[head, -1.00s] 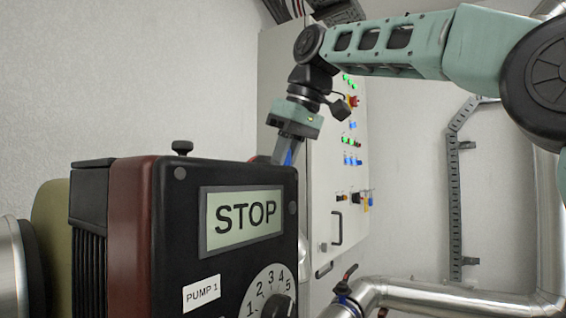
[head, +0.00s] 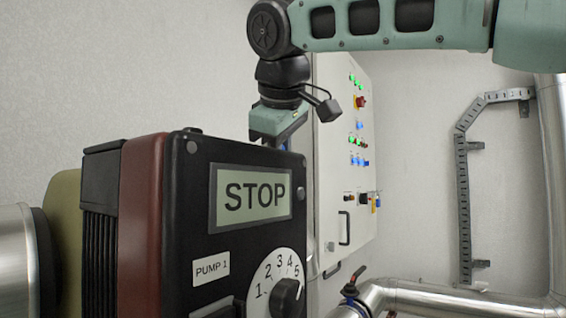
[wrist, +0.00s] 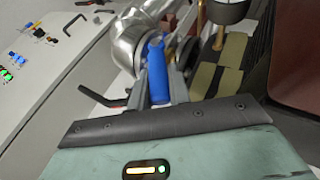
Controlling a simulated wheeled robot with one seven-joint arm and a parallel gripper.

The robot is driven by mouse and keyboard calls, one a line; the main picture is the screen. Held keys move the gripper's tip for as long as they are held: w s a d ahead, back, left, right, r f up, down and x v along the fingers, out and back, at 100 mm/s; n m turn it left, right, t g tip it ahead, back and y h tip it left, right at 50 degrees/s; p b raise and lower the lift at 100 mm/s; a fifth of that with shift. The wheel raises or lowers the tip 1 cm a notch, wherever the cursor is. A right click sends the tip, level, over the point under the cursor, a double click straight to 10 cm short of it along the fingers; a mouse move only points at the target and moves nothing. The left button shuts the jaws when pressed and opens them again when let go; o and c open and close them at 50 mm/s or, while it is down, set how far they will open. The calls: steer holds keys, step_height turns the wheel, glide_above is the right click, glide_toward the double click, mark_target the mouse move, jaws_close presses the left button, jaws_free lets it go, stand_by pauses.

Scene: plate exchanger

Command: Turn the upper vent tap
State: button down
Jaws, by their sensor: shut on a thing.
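My gripper (head: 285,135) reaches down behind the black pump control box (head: 200,230), which hides its fingertips in the head view. In the wrist view my gripper (wrist: 159,88) has its two grey fingers on either side of a blue handle (wrist: 157,68) and is shut on it. The blue handle stands close to a silver pipe (wrist: 125,47). It looks like a tap handle, but its base is hidden, so I cannot tell how far it is turned.
The display (head: 250,198) on the control box reads STOP. A grey cabinet (head: 340,150) with lit buttons stands behind my gripper. A silver pipe (head: 430,300) with a red-tipped black lever (head: 354,281) runs low at right. A black lever (wrist: 100,96) is left of the fingers.

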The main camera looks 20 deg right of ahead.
steer(key=shift+s+a+f+t+h, duration=0.1)
steer(key=shift+a+f+t+h, duration=0.05)
steer(key=shift+t+h, duration=0.2)
stand_by(0.3)
steer(key=c, duration=1.3)
jaws_free()
steer(key=p+v, duration=0.1)
steer(key=v, duration=1.6)
steer(key=shift+s+a, duration=0.1)
steer(key=shift+s, duration=0.05)
